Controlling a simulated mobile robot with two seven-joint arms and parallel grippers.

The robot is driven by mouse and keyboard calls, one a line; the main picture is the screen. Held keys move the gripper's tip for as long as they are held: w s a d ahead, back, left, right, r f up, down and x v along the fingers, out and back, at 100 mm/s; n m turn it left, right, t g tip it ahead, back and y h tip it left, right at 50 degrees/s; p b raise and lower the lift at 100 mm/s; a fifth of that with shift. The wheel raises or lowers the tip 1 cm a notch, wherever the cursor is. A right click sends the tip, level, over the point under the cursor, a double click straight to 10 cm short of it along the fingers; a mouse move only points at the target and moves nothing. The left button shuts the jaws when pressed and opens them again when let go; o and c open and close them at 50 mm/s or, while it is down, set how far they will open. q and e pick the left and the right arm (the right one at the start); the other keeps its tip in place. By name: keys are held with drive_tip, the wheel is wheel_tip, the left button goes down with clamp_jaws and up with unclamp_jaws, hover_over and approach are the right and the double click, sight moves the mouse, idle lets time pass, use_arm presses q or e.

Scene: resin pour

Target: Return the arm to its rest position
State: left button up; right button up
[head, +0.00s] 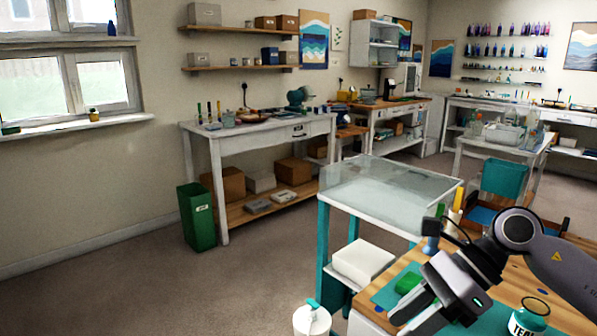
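My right arm comes in from the right edge of the head view. Its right gripper (412,318) hangs over the wooden worktable (545,272) at the lower right, its fingers pointing down and left. The fingers overlap in this view, so I cannot tell whether they are open or shut. No object shows clearly between them. My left arm and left gripper are out of view.
A jar labelled TEAL (528,318) and a green item (408,282) are close to the gripper. A clear-topped stand (385,185) is behind the worktable. A white lidded bucket (312,318) stands at the front. Open floor lies to the left.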

drive_tip(key=s+a+r+m+t+y+p, duration=0.1)
drive_tip(key=s+a+r+m+t+y, duration=0.15)
drive_tip(key=a+m+y, duration=0.8)
drive_tip(key=w+d+f+m+t+h+p, duration=0.1)
drive_tip(key=d+f+m+t+h, duration=0.55)
drive_tip(key=m, duration=0.75)
drive_tip(key=w+d+f+m+t+h, duration=0.1)
drive_tip(key=f+m+t+h, duration=0.4)
drive_tip(key=m+t, duration=0.65)
drive_tip(key=s+d+f+m+g+h, duration=0.2)
drive_tip(key=s+f+m+g, duration=0.2)
drive_tip(key=s+f+m, duration=0.3)
drive_tip(key=s+d+f+m+g+h+p, duration=0.1)
drive_tip(key=s+d+f+m+g+h, duration=0.2)
drive_tip(key=f, duration=0.7)
drive_tip(key=s+m+g, duration=0.2)
drive_tip(key=s+m, duration=0.1)
drive_tip(key=m, duration=0.1)
drive_tip(key=shift+s+f+h, duration=0.3)
drive_tip(key=shift+s+f, duration=0.05)
drive_tip(key=shift+f, duration=0.05)
